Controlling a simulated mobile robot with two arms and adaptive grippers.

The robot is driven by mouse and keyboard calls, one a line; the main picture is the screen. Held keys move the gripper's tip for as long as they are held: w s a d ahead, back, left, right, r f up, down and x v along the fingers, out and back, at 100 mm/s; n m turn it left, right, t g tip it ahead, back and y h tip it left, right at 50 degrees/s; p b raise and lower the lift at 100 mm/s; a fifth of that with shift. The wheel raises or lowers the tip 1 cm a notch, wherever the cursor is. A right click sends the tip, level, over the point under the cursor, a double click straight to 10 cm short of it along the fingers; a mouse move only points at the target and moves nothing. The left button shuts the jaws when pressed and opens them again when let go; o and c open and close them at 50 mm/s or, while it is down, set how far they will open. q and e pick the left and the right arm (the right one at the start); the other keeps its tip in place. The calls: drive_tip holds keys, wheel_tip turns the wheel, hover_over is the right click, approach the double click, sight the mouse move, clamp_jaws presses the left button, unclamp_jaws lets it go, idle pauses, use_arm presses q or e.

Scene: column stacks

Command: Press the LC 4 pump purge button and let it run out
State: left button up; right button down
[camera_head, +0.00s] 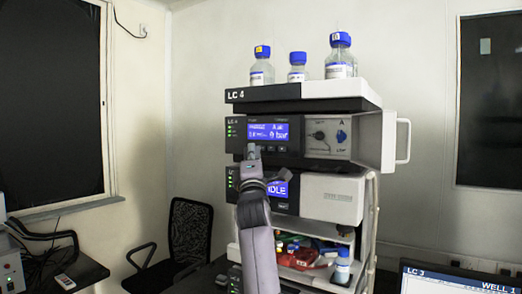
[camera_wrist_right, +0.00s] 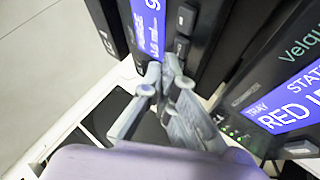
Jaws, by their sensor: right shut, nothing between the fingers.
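The LC 4 stack (camera_head: 238,95) stands in the middle of the head view. Its pump module (camera_head: 238,142) has a lit blue display (camera_head: 268,131) and a row of small dark buttons (camera_head: 272,149) under it. In the wrist view the display (camera_wrist_right: 152,20) and dark buttons (camera_wrist_right: 186,18) are close up. My right gripper (camera_head: 252,149) is shut and empty, its tips in front of the left end of the button row. In the wrist view its fingers (camera_wrist_right: 164,78) reach the panel by the lowest visible button; I cannot tell whether they touch.
Below the pump is a module with a blue display (camera_head: 278,189), seen close at right in the wrist view (camera_wrist_right: 290,105). Blue-capped bottles (camera_head: 262,72) stand on top. An open door with a handle (camera_head: 404,140) sticks out right. A monitor (camera_head: 455,281) is at lower right.

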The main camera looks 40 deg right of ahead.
drive_tip(key=shift+s+a, duration=0.1)
drive_tip(key=shift+a, duration=0.2)
drive_tip(key=shift+s+a+b, duration=0.1)
drive_tip(key=shift+s+a, duration=0.2)
drive_tip(key=shift+a, duration=0.45)
drive_tip(key=shift+s+a+b, duration=0.15)
drive_tip(key=shift+s+a, duration=0.15)
drive_tip(key=shift+a, duration=0.4)
drive_tip(key=shift+s+a+b, duration=0.1)
drive_tip(key=shift+s+a, duration=0.2)
drive_tip(key=shift+a, duration=0.45)
drive_tip(key=shift+f, duration=0.1)
